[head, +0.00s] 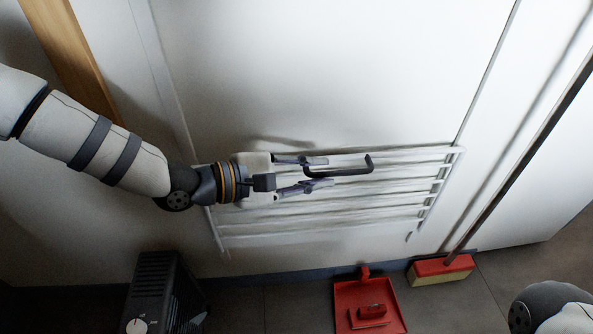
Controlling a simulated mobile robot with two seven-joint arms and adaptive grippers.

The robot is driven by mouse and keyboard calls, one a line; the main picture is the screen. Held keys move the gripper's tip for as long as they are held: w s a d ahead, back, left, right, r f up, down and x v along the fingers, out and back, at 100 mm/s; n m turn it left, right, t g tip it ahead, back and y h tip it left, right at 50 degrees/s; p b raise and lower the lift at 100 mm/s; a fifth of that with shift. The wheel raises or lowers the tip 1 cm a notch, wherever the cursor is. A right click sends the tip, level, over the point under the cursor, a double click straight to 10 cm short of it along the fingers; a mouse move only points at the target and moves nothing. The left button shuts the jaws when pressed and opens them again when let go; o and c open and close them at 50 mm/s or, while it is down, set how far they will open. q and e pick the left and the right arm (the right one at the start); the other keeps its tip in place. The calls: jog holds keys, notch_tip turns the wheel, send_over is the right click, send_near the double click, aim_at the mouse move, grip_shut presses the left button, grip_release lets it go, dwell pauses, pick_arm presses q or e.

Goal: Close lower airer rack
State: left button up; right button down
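The lower airer rack (400,199) is a white frame with several bars, low on the white wall panel. It looks folded out at least a little from the wall, but the angle is hard to tell from above. A black bent handle (354,171) sits at its upper edge. My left gripper (329,171) reaches in from the left, its two fingers apart, one above and one below the left part of the handle. I cannot tell whether either finger touches it. My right gripper is out of view; only part of my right arm shows at the lower right.
A red dustpan (384,292) and a red-and-yellow broom head (441,269) stand on the floor below right, the broom's dark stick (520,165) leaning up to the right. A dark heater-like box (158,290) stands at lower left. A wooden post (72,62) is at upper left.

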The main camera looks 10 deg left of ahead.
pick_arm(q)
jog(key=v, duration=0.6)
jog(key=shift+s+a, duration=0.2)
jog(key=shift+a, duration=0.05)
jog(key=shift+r, duration=0.1)
